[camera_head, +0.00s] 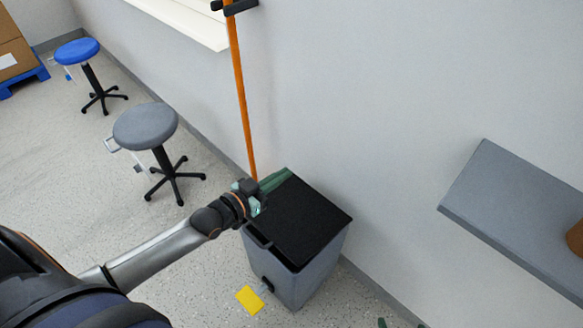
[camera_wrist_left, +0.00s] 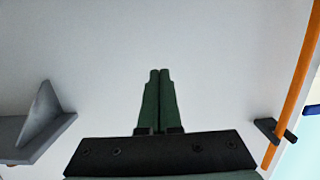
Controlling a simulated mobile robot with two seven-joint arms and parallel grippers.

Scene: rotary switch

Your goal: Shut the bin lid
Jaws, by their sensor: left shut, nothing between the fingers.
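The grey bin (camera_head: 322,266) stands on the floor against the wall in the head view. Its black lid (camera_head: 305,222) looks flat or nearly flat over the top; I cannot tell whether it is fully down. A small black tab sits at its front left edge. My left gripper (camera_head: 286,174) is at the bin's back left edge, its green fingers pointing toward the wall. The fingers are shut and empty, and they show together in the left wrist view (camera_wrist_left: 159,74). Whether they touch the lid is unclear. A small green tip at the bottom edge may be my right gripper (camera_head: 382,323).
A grey shelf (camera_head: 510,205) juts out at right. A grey stool (camera_head: 145,127) and a blue stool (camera_head: 77,52) stand at left. A yellow card (camera_head: 250,300) lies on the floor.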

